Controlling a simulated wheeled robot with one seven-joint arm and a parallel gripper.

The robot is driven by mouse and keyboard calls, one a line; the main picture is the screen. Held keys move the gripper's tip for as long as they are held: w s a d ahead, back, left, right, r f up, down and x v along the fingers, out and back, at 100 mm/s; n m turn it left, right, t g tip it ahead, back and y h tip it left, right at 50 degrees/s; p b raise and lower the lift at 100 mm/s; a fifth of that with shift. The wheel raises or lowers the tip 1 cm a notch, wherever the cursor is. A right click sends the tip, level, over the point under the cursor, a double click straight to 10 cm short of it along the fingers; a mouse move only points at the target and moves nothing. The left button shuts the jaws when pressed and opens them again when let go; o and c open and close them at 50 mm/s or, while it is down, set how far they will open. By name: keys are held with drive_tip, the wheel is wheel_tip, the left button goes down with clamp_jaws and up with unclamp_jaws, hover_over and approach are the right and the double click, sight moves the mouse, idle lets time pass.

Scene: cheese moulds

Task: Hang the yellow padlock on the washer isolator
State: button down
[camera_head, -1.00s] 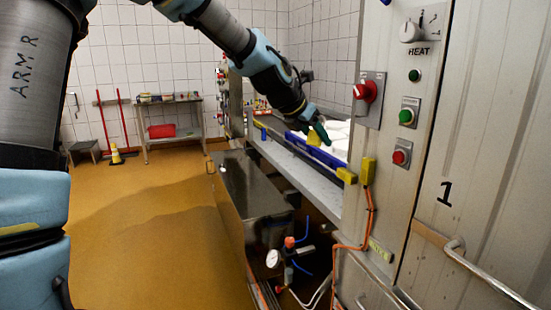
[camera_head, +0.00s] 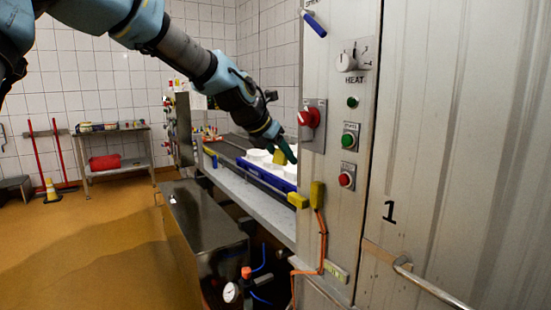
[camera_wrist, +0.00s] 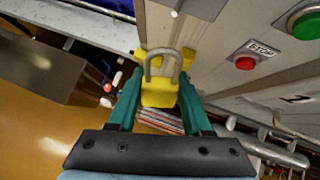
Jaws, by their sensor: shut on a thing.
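The yellow padlock (camera_wrist: 159,94) is held between the green fingers of my gripper (camera_wrist: 157,88) in the wrist view, its grey shackle pointing up and away from the palm. The shackle looks closed in this view; its ends are partly hidden. In the head view my gripper (camera_head: 285,154) is left of and below the isolator (camera_head: 311,118), a red rotary knob on a grey plate on the metal panel. The padlock (camera_head: 279,156) shows there as a small yellow patch. It appears apart from the isolator. I cannot identify the isolator in the wrist view.
Below the isolator's right are a green button (camera_head: 350,138) and a red button (camera_head: 346,180). A yellow box (camera_head: 317,195) with an orange cable sticks out of the panel. White moulds (camera_head: 262,157) and a blue rail (camera_head: 262,174) lie behind and below my gripper.

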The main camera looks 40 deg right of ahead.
drive_tip(key=d+f, duration=0.1)
drive_tip(key=d, duration=0.5)
drive_tip(key=shift+s+d+f, duration=0.2)
drive_tip(key=shift+f, duration=0.2)
idle(0.4)
drive_tip(key=shift+f, duration=0.1)
idle(0.4)
drive_tip(key=shift+c, duration=1.3)
unclamp_jaws()
drive_tip(key=b+v, duration=0.3)
drive_tip(key=v, duration=0.9)
drive_tip(key=shift+s+a+f, duration=0.2)
drive_tip(key=shift+s+f, duration=0.1)
drive_tip(key=shift+a, duration=0.1)
